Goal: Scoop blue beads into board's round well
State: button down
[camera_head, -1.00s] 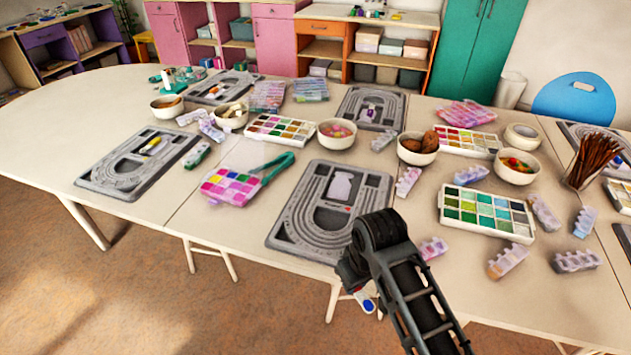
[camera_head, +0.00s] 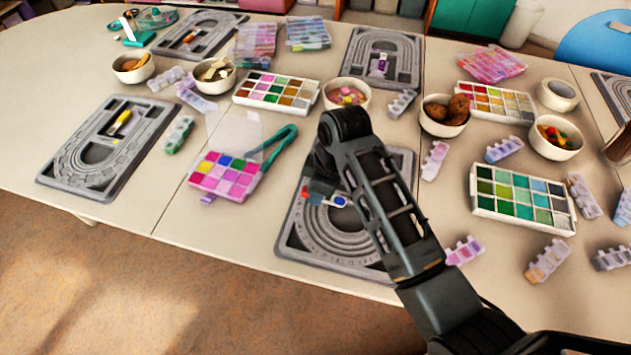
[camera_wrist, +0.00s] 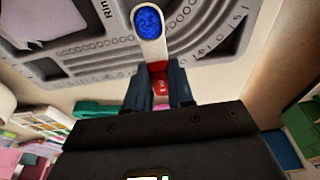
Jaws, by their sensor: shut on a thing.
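My gripper (camera_wrist: 160,88) is shut on a scoop with a white, rounded bowl and a red part between the fingers. Blue beads (camera_wrist: 148,22) fill the scoop's bowl. In the head view my gripper (camera_head: 318,188) and the scoop (camera_head: 338,201) are above the grey bead board (camera_head: 345,243) at the middle front of the table. The board (camera_wrist: 85,50) also shows beyond the scoop in the wrist view, with curved grooves and printed marks. My arm hides much of the board's middle. I cannot make out the round well.
A green-and-blue bead tray (camera_head: 522,199) lies to the right. A bowl of beads (camera_head: 346,95) stands behind my arm. Small pastel boxes (camera_head: 465,251) lie close on the right.

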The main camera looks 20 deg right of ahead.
aim_at(336, 203)
jog(key=shift+s+d+f+t+y+b, duration=0.15)
jog(key=shift+f, duration=0.4)
jog(key=shift+s+d+f+t+y+b, duration=0.1)
jog(key=shift+d+f+y, duration=0.1)
jog(key=shift+f, duration=0.35)
jog(key=shift+s+d+f+t+y+b, duration=0.15)
jog(key=shift+f, duration=0.4)
jog(key=t+y+b, duration=0.1)
jog(key=d+r+t+y+b, duration=0.1)
jog(key=b, duration=0.1)
jog(key=shift+s+r+y, duration=0.3)
jog(key=shift+s+y, duration=0.1)
jog(key=shift+r, duration=0.25)
jog(key=shift+s+d+r+t+y+b, duration=0.1)
jog(key=shift+d+r+t+y+b, duration=0.1)
jog(key=shift+t+y+b, duration=0.25)
jog(key=shift+b, duration=0.3)
jog(key=shift+s+d+t+y+b, duration=0.15)
jog(key=shift+d+t+y+b, duration=0.1)
jog(key=shift+y+b, duration=0.15)
jog(key=shift+s+d+r+t+y+b, duration=0.3)
jog(key=shift+t+y+b, duration=0.4)
jog(key=shift+b, duration=0.35)
jog(key=shift+d+r+y+b, duration=0.1)
jog(key=shift+r+y+b, duration=0.15)
jog(key=shift+b, duration=0.05)
